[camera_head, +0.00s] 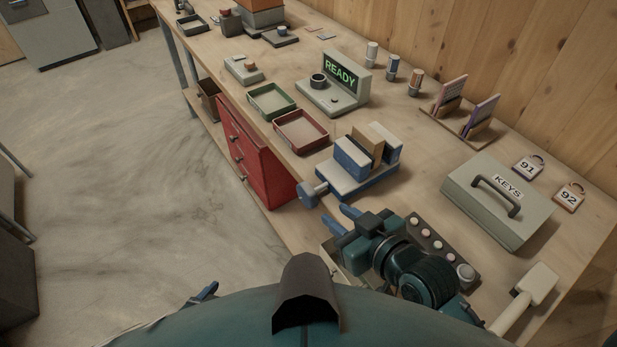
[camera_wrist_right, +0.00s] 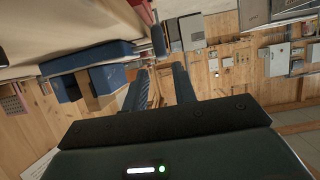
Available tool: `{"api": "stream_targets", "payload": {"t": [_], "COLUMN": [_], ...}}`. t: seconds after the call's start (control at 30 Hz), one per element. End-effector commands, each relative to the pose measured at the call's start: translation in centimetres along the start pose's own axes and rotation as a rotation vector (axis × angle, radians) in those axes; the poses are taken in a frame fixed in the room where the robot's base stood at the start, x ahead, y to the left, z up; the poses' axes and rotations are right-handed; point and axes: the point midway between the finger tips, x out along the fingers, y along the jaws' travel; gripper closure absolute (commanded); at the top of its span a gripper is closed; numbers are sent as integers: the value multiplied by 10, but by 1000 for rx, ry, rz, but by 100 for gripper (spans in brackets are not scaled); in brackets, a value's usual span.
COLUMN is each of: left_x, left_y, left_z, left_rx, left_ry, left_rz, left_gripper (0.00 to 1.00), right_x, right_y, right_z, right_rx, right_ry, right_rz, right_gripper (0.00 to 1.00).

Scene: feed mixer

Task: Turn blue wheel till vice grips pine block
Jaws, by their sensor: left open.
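The blue-and-grey vice (camera_head: 352,182) sits on the bench. Its blue wheel (camera_head: 308,195) is at the end nearest the bench's front edge; the wheel also shows in the right wrist view (camera_wrist_right: 158,41). The pine block (camera_head: 367,140) stands upright between the vice's jaws; I cannot tell whether both jaws touch it. My right gripper (camera_head: 339,216) is open and empty, with its blue fingers apart. Its fingertips point toward the wheel but stop short of it. My left gripper (camera_head: 206,292) shows only as a dark blue tip at the lower left, away from the bench; the rest is hidden.
A red tray (camera_head: 301,144) and a green tray (camera_head: 271,114) lie beyond the vice. A READY display unit (camera_head: 341,73) stands behind them. A KEYS box (camera_head: 482,222) is to the right. Red drawers (camera_head: 252,165) are under the bench. Open floor lies left.

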Motion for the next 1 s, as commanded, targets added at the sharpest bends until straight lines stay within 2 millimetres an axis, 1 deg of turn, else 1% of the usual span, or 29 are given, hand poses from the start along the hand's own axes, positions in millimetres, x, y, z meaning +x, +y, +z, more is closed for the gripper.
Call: {"api": "stream_targets", "payload": {"t": [0.3,0.4,0.5,0.6,0.7,1.0], "left_x": [-1,-1,-1,-1,-1,-1], "left_y": [-1,-1,-1,-1,-1,-1], "left_z": [0,0,0,0,0,0], "left_rx": [-2,-2,-2,-2,-2,-2], "left_ry": [-3,-3,-3,-3,-3,-3], "left_rz": [-3,-3,-3,-3,-3,-3], "left_gripper": [23,23,23,23,23,23], "right_x": [66,85,100,110,116,119], "right_y": [0,0,0,0,0,0], "right_z": [-2,-1,-1,-1,-1,0], "right_rx": [2,2,2,1,1,1], "right_ry": [4,3,3,3,3,3], "right_rz": [0,0,0,0,0,0], "right_gripper": [73,73,73,73,73,73]}}
